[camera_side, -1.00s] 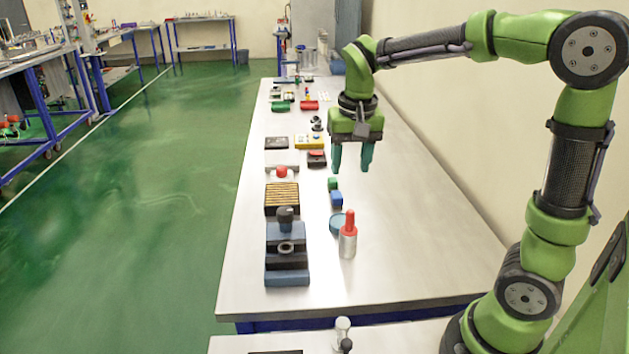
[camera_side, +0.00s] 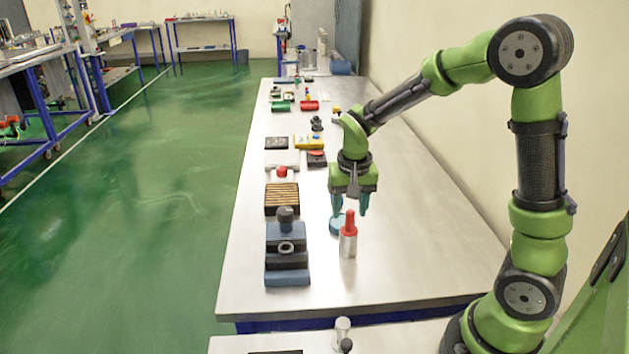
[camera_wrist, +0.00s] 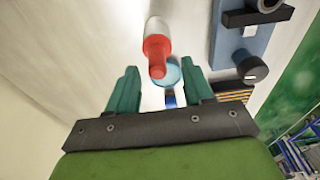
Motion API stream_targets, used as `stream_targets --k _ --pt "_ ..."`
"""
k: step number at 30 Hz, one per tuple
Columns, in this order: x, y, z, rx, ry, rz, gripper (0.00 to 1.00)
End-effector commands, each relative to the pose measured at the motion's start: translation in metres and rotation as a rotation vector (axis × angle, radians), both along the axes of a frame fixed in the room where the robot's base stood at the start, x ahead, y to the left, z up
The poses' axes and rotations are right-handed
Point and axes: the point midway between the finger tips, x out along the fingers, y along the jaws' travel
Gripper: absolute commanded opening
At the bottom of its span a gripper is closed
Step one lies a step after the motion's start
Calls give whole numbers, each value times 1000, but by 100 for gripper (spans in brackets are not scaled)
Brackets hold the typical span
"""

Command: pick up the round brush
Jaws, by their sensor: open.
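The item I take for the round brush is an upright silver cylinder with a red handle (camera_side: 348,240); it stands on the bench in the side view. In the wrist view its red handle (camera_wrist: 157,50) points toward me, in line with the gap between my fingers. My gripper (camera_side: 350,208) is open and empty, pointing down. It hangs above the bench, just behind and above the red handle in the side view. I cannot tell whether the fingers are level with the handle.
A round light-blue dish (camera_side: 336,226) lies right beside the cylinder, partly hidden. A blue-grey fixture with a dark knob (camera_side: 287,262) stands to the left, with a striped block (camera_side: 281,199) behind it. The bench is clear at right and in front.

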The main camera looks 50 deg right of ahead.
Motion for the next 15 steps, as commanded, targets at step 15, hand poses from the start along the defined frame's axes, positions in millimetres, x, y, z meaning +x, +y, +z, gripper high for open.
stream_targets --k 15 --pt "0 -4 -37 0 0 1 51"
